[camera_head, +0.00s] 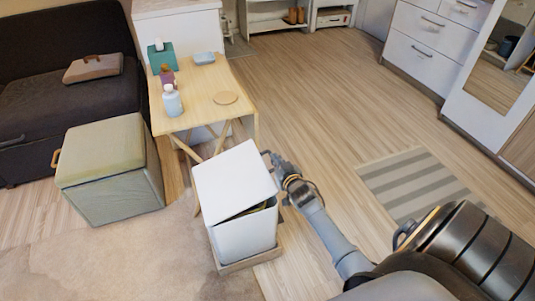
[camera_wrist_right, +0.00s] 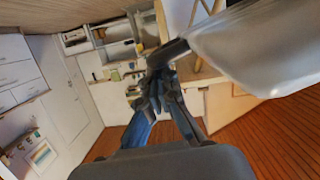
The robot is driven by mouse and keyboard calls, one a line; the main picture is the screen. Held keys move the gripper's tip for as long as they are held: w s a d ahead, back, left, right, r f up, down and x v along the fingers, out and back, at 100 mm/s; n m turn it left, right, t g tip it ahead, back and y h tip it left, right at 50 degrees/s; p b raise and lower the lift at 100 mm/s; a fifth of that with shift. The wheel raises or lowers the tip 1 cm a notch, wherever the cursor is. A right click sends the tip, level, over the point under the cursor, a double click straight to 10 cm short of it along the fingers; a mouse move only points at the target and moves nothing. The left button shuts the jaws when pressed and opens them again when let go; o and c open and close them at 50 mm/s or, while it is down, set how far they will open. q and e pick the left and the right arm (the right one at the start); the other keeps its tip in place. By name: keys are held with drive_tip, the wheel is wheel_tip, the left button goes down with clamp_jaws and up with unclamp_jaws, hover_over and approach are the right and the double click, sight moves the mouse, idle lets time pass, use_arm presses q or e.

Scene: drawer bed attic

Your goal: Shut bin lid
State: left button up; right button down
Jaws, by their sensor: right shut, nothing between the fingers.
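The white bin (camera_head: 244,237) stands on the floor in front of the small wooden table in the head view. Its white lid (camera_head: 234,182) is tilted, with a dark gap between it and the bin at the front right. My right gripper (camera_head: 269,157) is shut and empty, at the lid's upper right edge. In the right wrist view my right gripper (camera_wrist_right: 165,80) has its fingers together close to the pale lid (camera_wrist_right: 265,45); I cannot tell if they touch. My left gripper is not in view.
A wooden table (camera_head: 205,95) with a bottle (camera_head: 172,101) and a tissue box (camera_head: 161,57) stands behind the bin. A green storage ottoman (camera_head: 110,170) is to the left. A striped rug (camera_head: 425,185) lies right, with open floor around it.

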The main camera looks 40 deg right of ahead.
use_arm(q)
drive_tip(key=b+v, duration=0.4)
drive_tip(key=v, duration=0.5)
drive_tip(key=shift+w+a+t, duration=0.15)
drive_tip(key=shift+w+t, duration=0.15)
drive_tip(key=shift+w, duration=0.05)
use_arm(e)
wheel_tip(320, 180, down, 9)
drive_tip(key=d+m+y, duration=0.1)
drive_tip(key=m, duration=0.1)
drive_tip(key=shift+s+d+m, duration=0.3)
drive_tip(key=shift+d, duration=0.1)
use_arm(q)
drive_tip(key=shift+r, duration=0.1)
use_arm(e)
drive_tip(key=shift+s, duration=0.1)
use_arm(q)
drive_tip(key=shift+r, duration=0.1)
